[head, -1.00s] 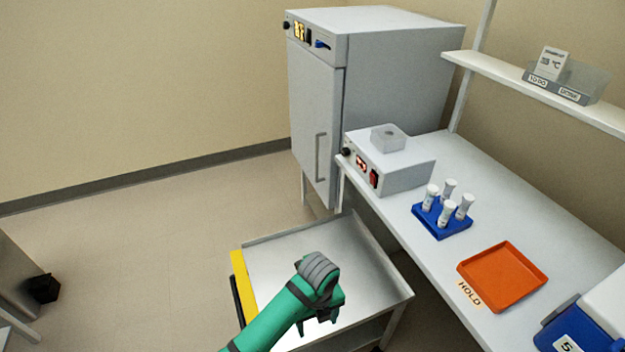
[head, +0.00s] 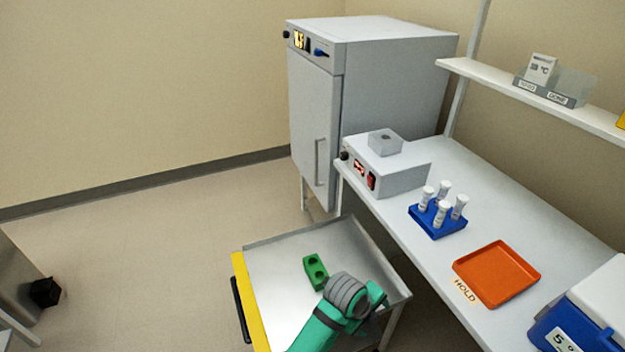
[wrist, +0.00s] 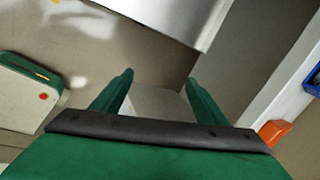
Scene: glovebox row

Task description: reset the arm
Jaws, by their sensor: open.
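My arm's teal and grey wrist shows at the bottom of the head view, over the front right corner of the steel cart (head: 277,297). My gripper (wrist: 156,84) is open and empty in the wrist view, its two green fingers apart over the floor beside the cart. In the head view the fingers are mostly hidden behind the wrist. A green block with two holes (head: 315,271) lies on the cart, left of and beyond the wrist, apart from it.
The white bench (head: 490,215) on the right holds a blue rack (head: 437,221) with several capped tubes, an orange tray (head: 497,273), a grey device (head: 390,175) and a blue-and-white box (head: 580,318). A grey cabinet (head: 375,90) stands behind.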

